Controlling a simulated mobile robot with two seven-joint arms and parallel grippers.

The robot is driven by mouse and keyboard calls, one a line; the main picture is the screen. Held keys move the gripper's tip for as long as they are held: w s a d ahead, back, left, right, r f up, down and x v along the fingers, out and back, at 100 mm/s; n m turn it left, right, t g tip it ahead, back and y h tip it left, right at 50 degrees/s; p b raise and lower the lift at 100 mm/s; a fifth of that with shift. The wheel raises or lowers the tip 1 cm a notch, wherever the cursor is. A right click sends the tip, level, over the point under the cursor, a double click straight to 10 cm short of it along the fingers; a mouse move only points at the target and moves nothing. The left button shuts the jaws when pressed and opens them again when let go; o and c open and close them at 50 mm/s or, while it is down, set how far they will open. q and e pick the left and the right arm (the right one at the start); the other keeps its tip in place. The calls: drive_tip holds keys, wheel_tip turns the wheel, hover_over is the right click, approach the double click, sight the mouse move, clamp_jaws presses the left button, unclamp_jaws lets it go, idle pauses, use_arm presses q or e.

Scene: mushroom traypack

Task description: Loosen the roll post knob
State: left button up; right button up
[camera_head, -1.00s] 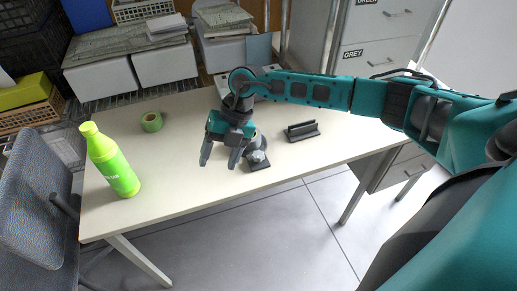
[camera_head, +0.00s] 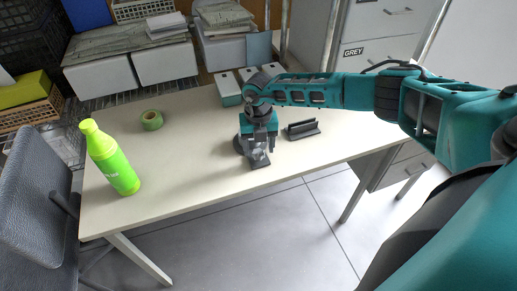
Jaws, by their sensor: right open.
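A small dark grey device with a round part and a flat base (camera_head: 260,164), likely the roll post, stands near the front edge of the table. Its light knob is mostly hidden by my right gripper (camera_head: 258,150). My right gripper is open and points down over the device, with its fingers at the knob area. I cannot tell whether the fingers touch it. My left gripper is not in view.
On the white table (camera_head: 200,165) are a green tape roll (camera_head: 151,120), a bright green bottle (camera_head: 112,160) at left and a black slotted holder (camera_head: 302,130) right of the device. White boxes (camera_head: 228,88) stand behind. The table's middle left is clear.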

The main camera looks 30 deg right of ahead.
drive_tip(key=shift+f, duration=0.8)
drive_tip(key=shift+c, duration=0.3)
drive_tip(key=c, duration=1)
